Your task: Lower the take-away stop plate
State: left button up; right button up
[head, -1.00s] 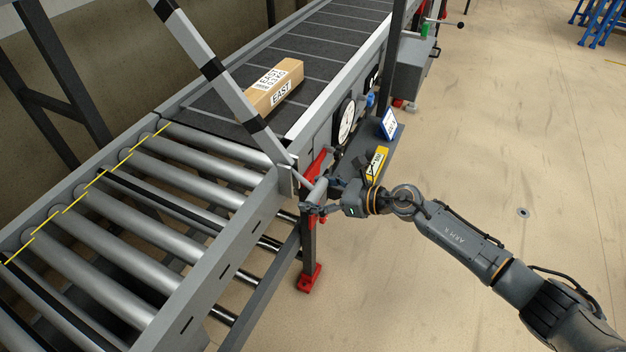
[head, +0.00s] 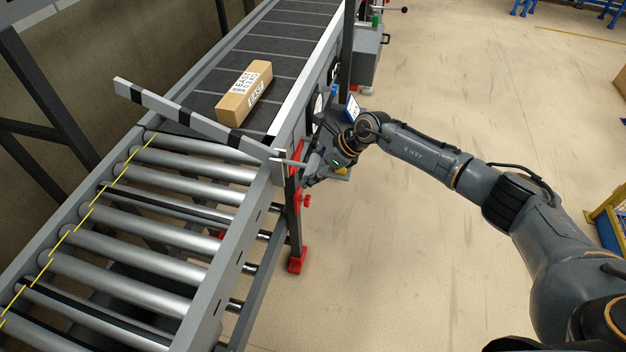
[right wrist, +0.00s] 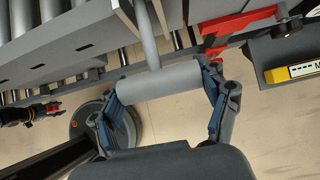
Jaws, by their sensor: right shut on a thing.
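The stop plate is a black-and-white striped bar (head: 186,117) in the head view. It slants across the conveyor from upper left down to its pivot on the near side rail, clearly raised at its far end. The carton marked EAST (head: 244,93) is on the dark belt just behind it. My right gripper (head: 309,177) is at the outer side of the rail, below the pivot. In the right wrist view its blue-padded fingers are shut on the ends of a grey cylindrical handle (right wrist: 160,82), joined to a grey rod (right wrist: 148,38). My left gripper is not in the head view.
Steel rollers (head: 150,235) run in front of the plate, and the belt (head: 270,50) runs behind it. A red-footed post (head: 296,225) stands just below my right gripper. Open floor (head: 430,240) lies to the right.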

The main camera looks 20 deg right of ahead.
aim_at(310, 164)
jog(key=shift+a+r+g+h+p, duration=0.15)
jog(key=shift+r+h+p, duration=0.1)
jog(key=shift+r, duration=0.2)
jog(key=shift+a+r+g+h+p, duration=0.15)
jog(key=shift+r+h+p, duration=0.1)
jog(key=shift+r, duration=0.15)
jog(key=shift+d+r+h, duration=0.15)
jog(key=shift+h, duration=0.15)
jog(key=shift+w+r+g+h, duration=0.1)
jog(key=shift+r+g+h, duration=0.25)
jog(key=shift+g+h, duration=0.05)
jog(key=shift+r, duration=0.15)
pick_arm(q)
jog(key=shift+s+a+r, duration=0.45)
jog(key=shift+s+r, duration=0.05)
pick_arm(e)
jog(key=shift+w+r, duration=0.2)
jog(key=shift+r, duration=0.3)
jog(key=o, duration=1.5)
jog(key=shift+o, duration=1)
jog(key=shift+s, duration=0.1)
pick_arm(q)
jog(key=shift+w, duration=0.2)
pick_arm(e)
jog(key=shift+f, duration=0.15)
